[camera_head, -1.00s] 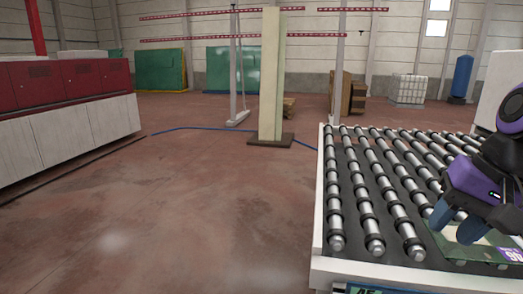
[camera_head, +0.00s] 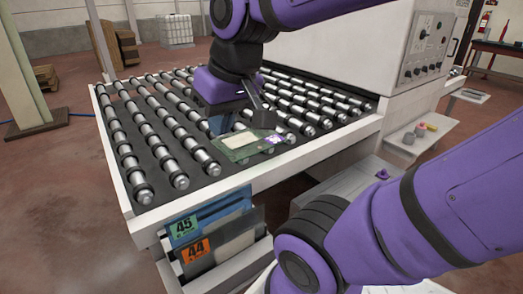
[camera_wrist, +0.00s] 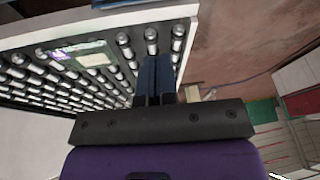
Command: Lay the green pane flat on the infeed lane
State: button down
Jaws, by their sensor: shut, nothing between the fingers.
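The green pane (camera_head: 247,146) lies on the rollers of the infeed lane (camera_head: 150,187), near its front edge, and looks flat. It has a pale patch and a purple-and-white mark. In the wrist view the pane (camera_wrist: 84,54) shows on the rollers, left of the fingers. My gripper (camera_head: 221,124) is just above the lane, beside the left end of the pane in the head view. Its blue fingers (camera_wrist: 154,78) are together and empty. They appear apart from the pane, though their exact height is hard to tell.
Below the lane's front are slots with tags 45 (camera_head: 184,227) and 44 (camera_head: 194,251), holding panels. The white machine with a control panel (camera_head: 425,50) stands behind right. A small shelf (camera_head: 415,140) holds several small items. Open floor lies left of the lane.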

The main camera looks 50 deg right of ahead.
jog(key=w+d+f+m+g+y, duration=0.3)
jog(key=w+f+m+y, duration=0.35)
jog(key=f, duration=0.25)
jog(key=m+t+h, duration=1.2)
jog(key=m+t, duration=0.4)
jog(key=m, duration=1.5)
send_near(266, 148)
jog(key=shift+y, duration=0.25)
jog(key=x, duration=0.6)
jog(key=shift+w+d+f, duration=0.1)
jog(key=shift+w+d, duration=0.2)
jog(key=shift+t, duration=0.3)
jog(key=shift+x, duration=1.65)
